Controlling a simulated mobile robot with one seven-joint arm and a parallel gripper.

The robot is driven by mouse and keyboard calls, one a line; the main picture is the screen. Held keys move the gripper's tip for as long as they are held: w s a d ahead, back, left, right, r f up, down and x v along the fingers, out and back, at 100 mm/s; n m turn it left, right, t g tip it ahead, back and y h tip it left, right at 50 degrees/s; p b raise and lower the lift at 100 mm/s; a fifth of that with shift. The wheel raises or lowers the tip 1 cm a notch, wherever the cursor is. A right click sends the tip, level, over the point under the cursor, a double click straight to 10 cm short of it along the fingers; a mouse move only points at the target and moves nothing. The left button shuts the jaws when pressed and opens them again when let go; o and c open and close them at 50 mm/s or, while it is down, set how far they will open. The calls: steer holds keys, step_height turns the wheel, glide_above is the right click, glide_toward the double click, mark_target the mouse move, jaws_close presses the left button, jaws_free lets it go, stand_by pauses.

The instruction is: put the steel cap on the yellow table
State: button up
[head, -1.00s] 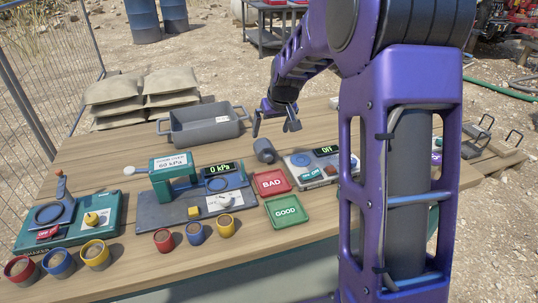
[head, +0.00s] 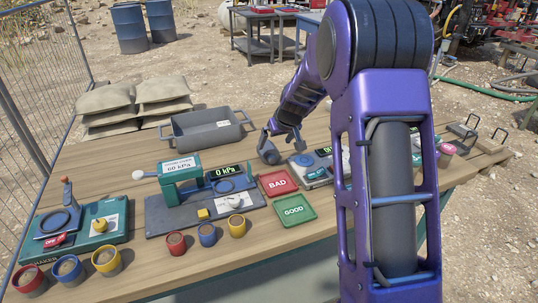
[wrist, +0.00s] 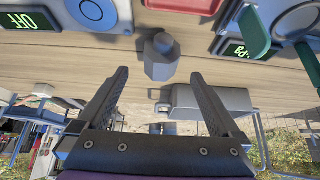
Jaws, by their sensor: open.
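A dark grey, faceted piece with a round knob, which looks like the steel cap (head: 268,152), lies on the wooden workbench between the grey bin and the red BAD tray. It also shows in the wrist view (wrist: 160,62), just beyond the fingertips and between their lines. My gripper (head: 283,139) is open and empty just behind and above it, apart from it as far as the wrist view shows. Both fingers are spread in the wrist view (wrist: 159,74). I cannot make out a yellow table in these frames.
The wooden workbench (head: 120,178) also carries a grey bin (head: 205,133), a BAD tray (head: 278,184), a GOOD tray (head: 294,210), a teal press (head: 182,178), a scale (head: 312,170) and several small cups. Sandbags (head: 135,105) stand behind left. Other tables (head: 265,35) stand farther back.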

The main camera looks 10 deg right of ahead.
mark_target(270, 148)
steer(key=x, duration=0.9)
steer(key=shift+w+a, duration=0.1)
steer(key=shift+a, duration=0.1)
jaws_close()
